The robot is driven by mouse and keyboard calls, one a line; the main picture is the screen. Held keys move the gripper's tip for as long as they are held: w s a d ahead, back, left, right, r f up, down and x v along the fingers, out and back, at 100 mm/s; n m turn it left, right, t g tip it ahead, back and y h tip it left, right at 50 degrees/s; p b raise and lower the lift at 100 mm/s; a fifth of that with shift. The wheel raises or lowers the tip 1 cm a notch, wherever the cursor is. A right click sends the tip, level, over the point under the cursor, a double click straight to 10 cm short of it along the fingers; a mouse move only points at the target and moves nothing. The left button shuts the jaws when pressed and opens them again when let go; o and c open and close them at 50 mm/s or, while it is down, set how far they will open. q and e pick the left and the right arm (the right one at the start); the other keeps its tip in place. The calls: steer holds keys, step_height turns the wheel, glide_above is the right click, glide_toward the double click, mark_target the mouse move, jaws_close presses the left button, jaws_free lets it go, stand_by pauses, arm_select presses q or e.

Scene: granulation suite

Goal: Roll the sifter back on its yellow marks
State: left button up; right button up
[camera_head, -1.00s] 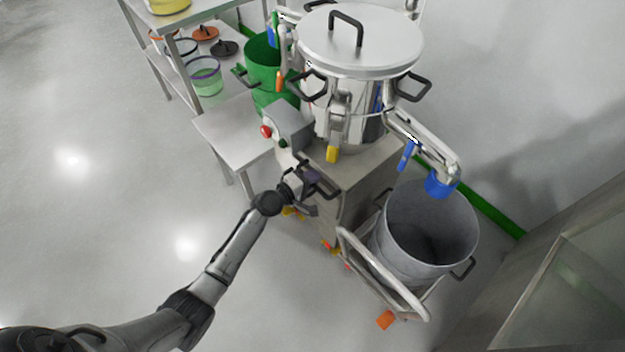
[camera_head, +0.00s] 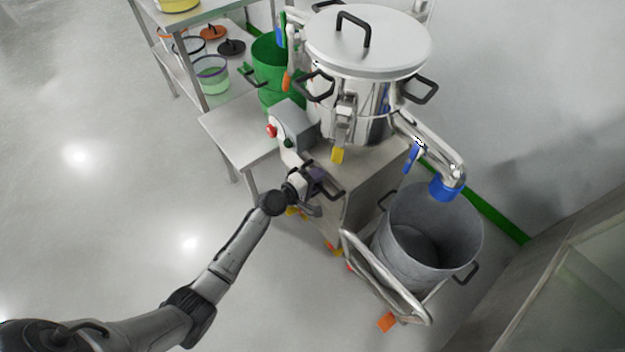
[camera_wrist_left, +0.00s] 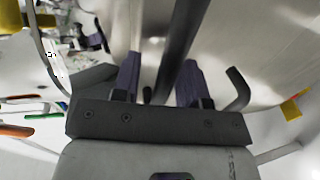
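The sifter is a steel vessel with a round lid (camera_head: 395,48) on a box-shaped steel base (camera_head: 372,185). A black handle (camera_head: 331,190) sticks out from the base's near side. My left gripper (camera_head: 315,183) is at this handle. In the left wrist view, its two purple-padded fingers (camera_wrist_left: 160,80) stand apart, with a dark bar between them and a gap beside the left finger. A firm hold is not visible. My right gripper is out of view.
A steel side table (camera_head: 235,128), green bin (camera_head: 268,62) and shelf rack (camera_head: 165,55) stand left of the sifter. Floor at left is clear.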

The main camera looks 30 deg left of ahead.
arm_select(q)
steer(key=p+v, duration=0.3)
steer(key=v, duration=1)
steer(key=shift+s+p, duration=0.35)
steer(key=shift+a, duration=0.15)
